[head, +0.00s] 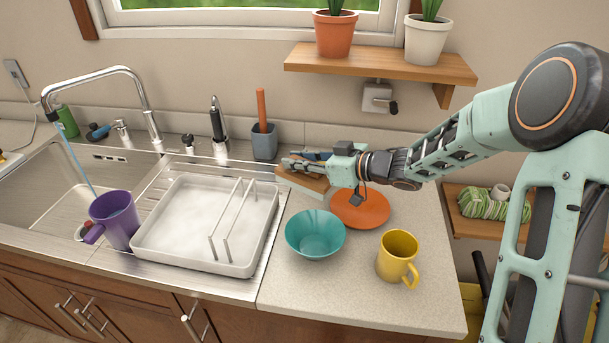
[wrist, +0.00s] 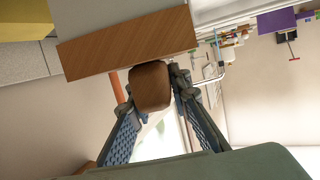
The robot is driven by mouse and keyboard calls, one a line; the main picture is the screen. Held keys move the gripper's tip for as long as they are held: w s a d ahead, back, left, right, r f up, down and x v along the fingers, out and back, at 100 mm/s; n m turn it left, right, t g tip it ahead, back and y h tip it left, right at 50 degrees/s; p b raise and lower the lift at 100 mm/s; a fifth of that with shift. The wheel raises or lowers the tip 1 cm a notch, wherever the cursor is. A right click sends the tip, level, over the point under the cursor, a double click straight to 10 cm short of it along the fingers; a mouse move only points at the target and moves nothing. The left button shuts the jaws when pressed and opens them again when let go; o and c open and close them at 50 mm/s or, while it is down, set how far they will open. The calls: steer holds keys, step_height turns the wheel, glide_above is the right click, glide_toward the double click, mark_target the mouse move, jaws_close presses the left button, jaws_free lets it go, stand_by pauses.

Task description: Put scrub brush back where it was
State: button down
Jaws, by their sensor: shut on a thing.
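The scrub brush (head: 304,182) is a wooden block held at my gripper (head: 299,168), above the counter behind the orange plate. In the wrist view, the fingers of my gripper (wrist: 150,88) are shut on the brush's brown rounded knob. The wide wooden block (wrist: 125,43) lies beyond the knob, with a pale grey part, likely bristles, past it. In the head view the gripper partly hides the brush. I cannot tell whether the brush touches anything below it.
An orange plate (head: 361,209), teal bowl (head: 314,238) and yellow mug (head: 397,258) stand on the counter (head: 340,300). A white dish rack (head: 190,245) and purple mug (head: 114,218) are left, by the sink (head: 60,200). A grey cup (head: 264,144) holds an orange-handled tool behind. A shelf (head: 370,65) hangs above.

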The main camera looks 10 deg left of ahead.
mark_target(305, 174)
steer(key=shift+w+d+f, duration=0.35)
steer(key=shift+w+f, duration=0.1)
steer(key=shift+f, duration=0.15)
steer(key=shift+w+d+f, duration=0.3)
steer(key=shift+w+f, duration=0.1)
steer(key=shift+f, duration=0.2)
steer(key=shift+d+f, duration=0.1)
steer(key=shift+f, duration=1.6)
steer(key=c, duration=1.8)
jaws_free()
steer(key=shift+f, duration=0.15)
steer(key=shift+w, duration=0.1)
steer(key=shift+d+r, duration=0.1)
steer(key=shift+r, duration=0.1)
steer(key=v, duration=1.1)
steer(key=shift+s+d, duration=0.2)
steer(key=shift+d, duration=0.15)
